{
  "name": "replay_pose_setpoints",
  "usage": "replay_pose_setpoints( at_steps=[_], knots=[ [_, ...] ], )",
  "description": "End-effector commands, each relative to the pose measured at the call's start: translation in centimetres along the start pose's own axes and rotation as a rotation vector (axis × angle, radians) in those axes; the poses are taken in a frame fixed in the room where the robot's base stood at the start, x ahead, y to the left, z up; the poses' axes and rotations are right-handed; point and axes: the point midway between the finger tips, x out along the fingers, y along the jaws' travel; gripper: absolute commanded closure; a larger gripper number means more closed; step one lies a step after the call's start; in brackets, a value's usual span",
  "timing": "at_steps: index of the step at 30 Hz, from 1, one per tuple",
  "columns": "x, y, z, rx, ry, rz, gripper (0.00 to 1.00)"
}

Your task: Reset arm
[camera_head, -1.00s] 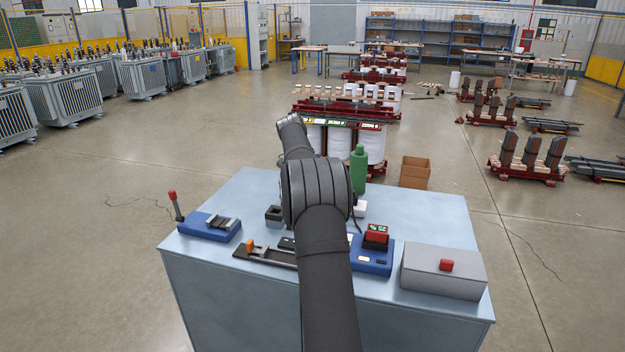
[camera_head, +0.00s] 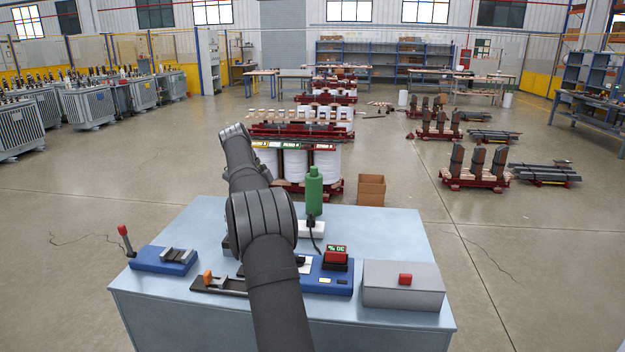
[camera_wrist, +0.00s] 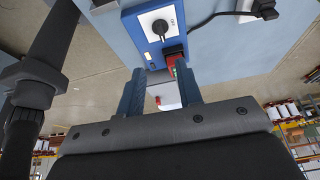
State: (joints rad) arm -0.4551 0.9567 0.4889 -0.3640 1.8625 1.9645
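My arm (camera_head: 262,225) rises from the bottom of the head view over the blue-grey table and bends at its far end. My gripper is hidden there. In the wrist view my gripper (camera_wrist: 159,82) has its two fingers apart, with nothing held between them. Beyond the fingers the wrist view shows a blue device with a knob on a white plate (camera_wrist: 158,24) and a red block (camera_wrist: 173,55). The blue device (camera_head: 325,278), with a red display unit (camera_head: 336,259), also stands on the table in the head view.
The table (camera_head: 400,235) also bears a blue clamp base with a red-knobbed lever (camera_head: 165,260), a black rail with an orange slider (camera_head: 219,284), a grey box with a red button (camera_head: 403,286) and a green bottle (camera_head: 314,190). A cardboard box (camera_head: 371,190) stands behind on the floor.

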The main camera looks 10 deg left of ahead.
Motion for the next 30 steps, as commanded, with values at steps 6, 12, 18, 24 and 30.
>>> replay_pose_setpoints(
  at_steps=[6, 12, 18, 24, 30],
  knots=[
    [3.2, 0.0, -0.1, 0.0, 0.002, 0.003, 0.67],
    [7.0, 0.1, -0.1, 0.0, 0.001, 0.003, 0.67],
    [11.0, 0.0, -0.1, 0.001, 0.001, 0.003, 0.67],
    [14.4, 0.0, 0.0, 0.0, 0.001, 0.002, 0.67],
    [16.3, 0.0, 0.0, 0.0, 0.0, 0.0, 0.67]
  ],
)
